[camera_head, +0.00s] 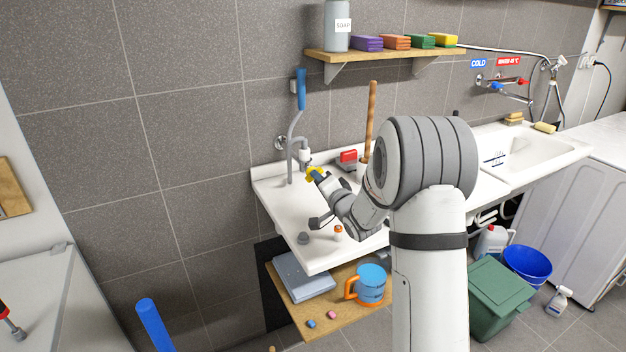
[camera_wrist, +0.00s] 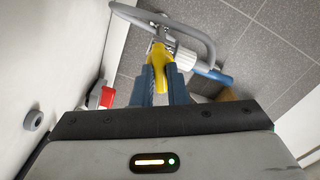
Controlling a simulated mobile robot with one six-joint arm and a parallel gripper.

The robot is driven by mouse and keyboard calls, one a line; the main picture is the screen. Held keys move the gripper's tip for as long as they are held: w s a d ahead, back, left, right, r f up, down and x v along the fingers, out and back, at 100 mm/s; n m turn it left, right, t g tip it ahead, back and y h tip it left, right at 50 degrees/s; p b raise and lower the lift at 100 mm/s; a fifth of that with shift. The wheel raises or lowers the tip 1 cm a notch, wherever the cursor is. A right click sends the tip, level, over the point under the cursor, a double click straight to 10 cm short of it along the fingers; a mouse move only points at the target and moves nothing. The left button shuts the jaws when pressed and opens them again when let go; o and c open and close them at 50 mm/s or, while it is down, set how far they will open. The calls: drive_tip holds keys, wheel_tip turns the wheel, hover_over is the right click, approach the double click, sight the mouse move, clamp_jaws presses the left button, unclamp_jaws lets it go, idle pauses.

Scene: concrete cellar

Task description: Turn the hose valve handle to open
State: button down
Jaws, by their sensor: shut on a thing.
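The hose valve (camera_head: 304,157) sits on the tiled wall above the left end of the white sink counter. Its yellow handle (camera_head: 313,172) shows beside my gripper (camera_head: 319,177). In the wrist view, my gripper's blue fingers (camera_wrist: 163,84) are closed around the yellow handle (camera_wrist: 159,57), with the grey valve body (camera_wrist: 163,34) just beyond. A grey hose (camera_head: 291,130) rises from the valve area to a blue nozzle (camera_head: 301,88). The fingers hide part of the handle. The handle's exact angle is hard to tell.
A wooden stick (camera_head: 371,115) and a red-and-grey item (camera_head: 347,156) stand behind my arm on the counter (camera_head: 283,215). A wall shelf (camera_head: 390,60) holds a soap bottle and sponges. An orange-handled blue mug (camera_head: 371,285) stands below.

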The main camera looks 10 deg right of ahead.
drive_tip(key=n+b, duration=0.3)
drive_tip(key=shift+f+b, duration=0.2)
drive_tip(key=shift+b, duration=0.15)
drive_tip(key=shift+r+n, duration=0.1)
drive_tip(key=shift+n, duration=0.2)
drive_tip(key=n+b, duration=0.4)
drive_tip(key=b, duration=0.1)
idle(0.6)
drive_tip(key=shift+n, duration=0.3)
drive_tip(key=shift+b, duration=0.4)
